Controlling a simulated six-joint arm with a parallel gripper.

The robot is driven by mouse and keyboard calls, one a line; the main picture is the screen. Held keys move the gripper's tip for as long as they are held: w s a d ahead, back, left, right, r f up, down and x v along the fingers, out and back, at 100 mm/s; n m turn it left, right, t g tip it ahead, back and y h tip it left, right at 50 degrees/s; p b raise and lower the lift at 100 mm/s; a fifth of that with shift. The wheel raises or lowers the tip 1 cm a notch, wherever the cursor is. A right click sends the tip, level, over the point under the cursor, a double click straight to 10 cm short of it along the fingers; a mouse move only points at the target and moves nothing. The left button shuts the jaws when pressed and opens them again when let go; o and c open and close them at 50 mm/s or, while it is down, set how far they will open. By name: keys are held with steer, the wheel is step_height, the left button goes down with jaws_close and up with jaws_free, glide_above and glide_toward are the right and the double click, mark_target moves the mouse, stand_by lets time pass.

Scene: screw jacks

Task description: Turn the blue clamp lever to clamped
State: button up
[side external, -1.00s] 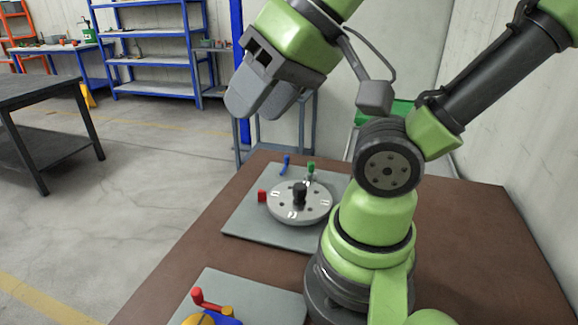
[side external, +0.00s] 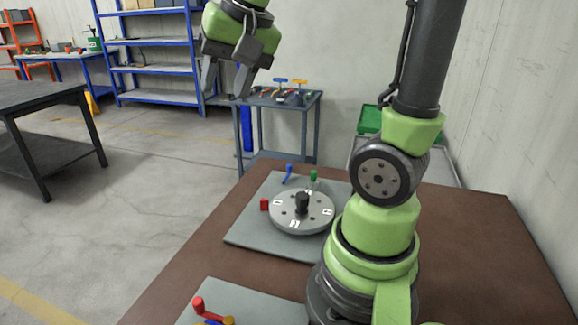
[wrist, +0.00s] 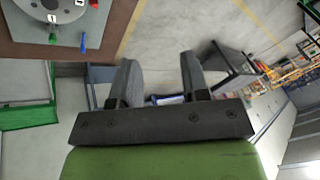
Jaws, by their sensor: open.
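The blue clamp lever (side external: 288,173) stands at the back edge of a grey base plate (side external: 250,232), behind a round grey disc (side external: 285,222) with a dark centre knob. In the wrist view the blue lever (wrist: 83,42) shows at the upper left, near the disc's edge and beside the green lever (wrist: 53,38). My gripper (side external: 223,92) is high above and beyond the plate, up and left of the lever in the side view. Its two fingers (wrist: 160,80) are apart with nothing between them. It is well clear of the lever.
A red block (side external: 264,204) and a green lever (side external: 313,176) stand by the disc. Another plate with a red-knobbed crank (side external: 198,303) is at the front. A tool cart (side external: 280,100) stands behind the brown table (side external: 470,230).

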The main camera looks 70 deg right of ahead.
steer(key=w+d+f+m+g, duration=0.2)
steer(key=w+d+f+m, duration=0.15)
steer(key=d, duration=0.45)
steer(key=m+g, duration=0.3)
steer(key=m, duration=0.5)
glide_toward(289, 165)
steer(key=shift+d+f, duration=0.3)
steer(key=shift+f, duration=0.3)
step_height(289, 165, down, 9)
steer(key=shift+r, duration=0.1)
steer(key=shift+c, duration=0.4)
jaws_close()
